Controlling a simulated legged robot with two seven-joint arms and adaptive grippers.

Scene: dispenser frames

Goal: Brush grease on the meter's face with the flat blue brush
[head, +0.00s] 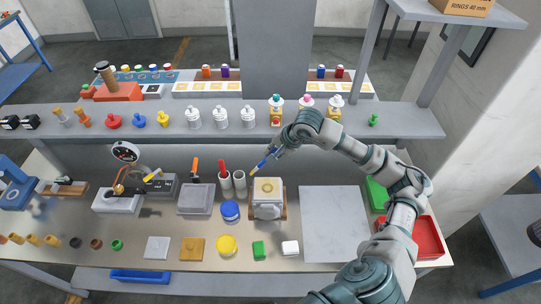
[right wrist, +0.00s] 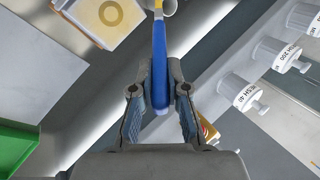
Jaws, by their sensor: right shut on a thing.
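A flat blue brush (head: 268,158) is held by my right gripper (head: 283,144), tip down and to the left, above the bench. In the right wrist view the gripper (right wrist: 160,100) is shut on its blue handle (right wrist: 159,60); the bristles are cut off at the top. A round white dial (head: 126,152), which looks like the meter's face, stands upright on a grey-white base (head: 117,204) at the left, well apart from the brush. No grease can be made out on it. A blue round tub (head: 230,211) and a yellow dish (head: 227,246) stand on the bench. My left gripper is out of view.
A boxy device (head: 268,211) with a ring-marked top is just below the brush. Two pale cups (head: 239,183), one with a red-handled tool, stand left of it. A shelf (head: 160,124) with bottles crosses behind. A grey sheet (head: 335,225) lies right.

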